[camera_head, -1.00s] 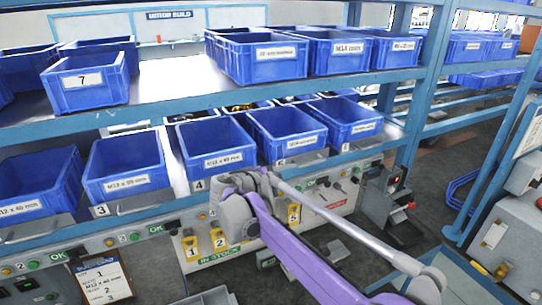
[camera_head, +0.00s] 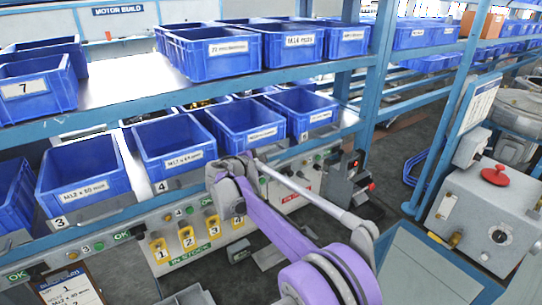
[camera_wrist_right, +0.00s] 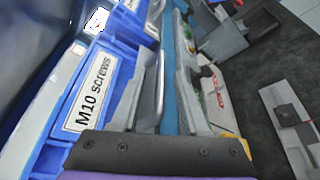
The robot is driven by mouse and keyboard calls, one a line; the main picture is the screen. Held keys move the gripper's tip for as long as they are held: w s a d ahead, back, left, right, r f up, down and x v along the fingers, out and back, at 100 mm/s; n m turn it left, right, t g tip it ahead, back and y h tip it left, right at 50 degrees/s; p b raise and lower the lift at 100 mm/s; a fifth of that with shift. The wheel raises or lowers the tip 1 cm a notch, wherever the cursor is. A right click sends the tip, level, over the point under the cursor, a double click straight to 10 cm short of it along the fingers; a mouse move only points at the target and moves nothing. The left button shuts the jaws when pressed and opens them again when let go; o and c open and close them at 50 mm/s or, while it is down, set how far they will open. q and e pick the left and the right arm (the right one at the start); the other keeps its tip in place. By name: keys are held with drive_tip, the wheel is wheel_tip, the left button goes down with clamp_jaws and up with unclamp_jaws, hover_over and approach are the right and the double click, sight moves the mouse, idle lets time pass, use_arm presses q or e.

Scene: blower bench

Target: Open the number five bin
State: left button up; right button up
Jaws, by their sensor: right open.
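In the head view a row of blue bins stands on the lower shelf, with number plates 3 and 4 readable below two of them. The number five bin (camera_head: 248,118) appears to be the one right of bin 4; its own plate is hidden behind my gripper. My right gripper (camera_head: 236,168) is at the shelf's front edge just below this bin. In the right wrist view the gripper (camera_wrist_right: 170,65) is open, its fingers around the blue shelf edge. A blue bin with an "M10 screws" label (camera_wrist_right: 93,92) is close beside the left finger. My left gripper is out of view.
Bin 4 (camera_head: 172,142) and bin 3 (camera_head: 84,174) stand to the left, another bin (camera_head: 300,108) to the right. An upper shelf (camera_head: 130,90) with more bins overhangs them. A panel with yellow numbered tags (camera_head: 187,238) and buttons runs below. A grey machine (camera_head: 480,220) stands at right.

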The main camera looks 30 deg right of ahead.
clamp_jaws()
idle(1.4)
